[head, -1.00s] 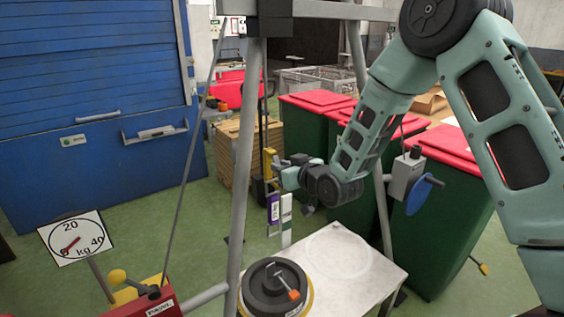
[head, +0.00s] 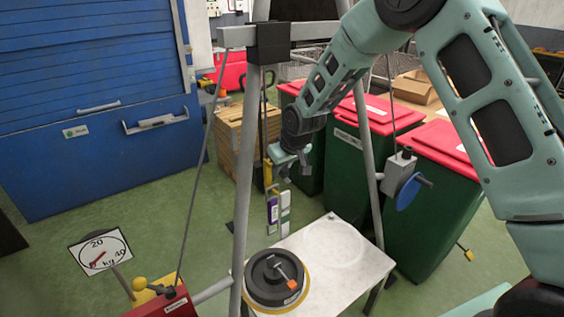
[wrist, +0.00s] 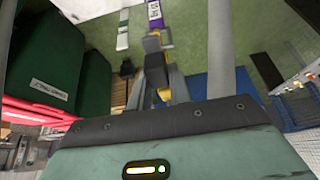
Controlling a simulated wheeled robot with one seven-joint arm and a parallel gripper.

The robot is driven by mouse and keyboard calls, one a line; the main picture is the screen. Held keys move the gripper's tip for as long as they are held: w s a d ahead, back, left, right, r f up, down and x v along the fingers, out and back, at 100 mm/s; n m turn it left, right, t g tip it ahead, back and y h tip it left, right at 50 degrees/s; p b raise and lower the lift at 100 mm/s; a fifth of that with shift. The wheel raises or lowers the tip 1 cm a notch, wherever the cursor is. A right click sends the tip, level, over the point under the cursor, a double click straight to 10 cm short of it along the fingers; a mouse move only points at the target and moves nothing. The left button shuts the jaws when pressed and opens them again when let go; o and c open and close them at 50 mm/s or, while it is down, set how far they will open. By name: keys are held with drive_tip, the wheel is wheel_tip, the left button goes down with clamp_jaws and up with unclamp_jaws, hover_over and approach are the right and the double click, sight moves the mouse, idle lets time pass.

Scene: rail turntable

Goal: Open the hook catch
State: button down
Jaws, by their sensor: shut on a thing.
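The yellow hook (head: 267,174) hangs in front of the wooden crates, between the legs of the grey frame. A purple tag (head: 272,210) and a white-green tag (head: 285,204) hang just below it. My gripper (head: 286,174) is at the hook's right side, reaching down from above. In the wrist view, my gripper's dark fingers (wrist: 154,62) are close together, with a yellow part (wrist: 163,95) right beside them. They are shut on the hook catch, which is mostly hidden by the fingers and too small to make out.
A grey frame leg (head: 244,190) stands left of the hook. A white table (head: 335,262) below carries a black round weight (head: 274,278). Green bins with red lids (head: 435,195) stand right, beside a blue-wheeled winch (head: 407,190).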

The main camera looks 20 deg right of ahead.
drive_tip(key=shift+w+r+g+h+p, duration=0.2)
drive_tip(key=shift+g+p, duration=0.2)
drive_tip(key=shift+g, duration=0.15)
drive_tip(key=shift+w+r+g+h+p, duration=0.1)
drive_tip(key=shift+r+g+p, duration=0.1)
drive_tip(key=shift+g+p, duration=0.25)
drive_tip(key=shift+s, duration=0.1)
drive_tip(key=c, duration=1.3)
unclamp_jaws()
drive_tip(key=b+v, duration=0.3)
drive_tip(key=v, duration=0.5)
drive_tip(key=b+v, duration=0.3)
drive_tip(key=v, duration=0.6)
drive_tip(key=shift+a+r, duration=0.15)
drive_tip(key=shift+r, duration=0.05)
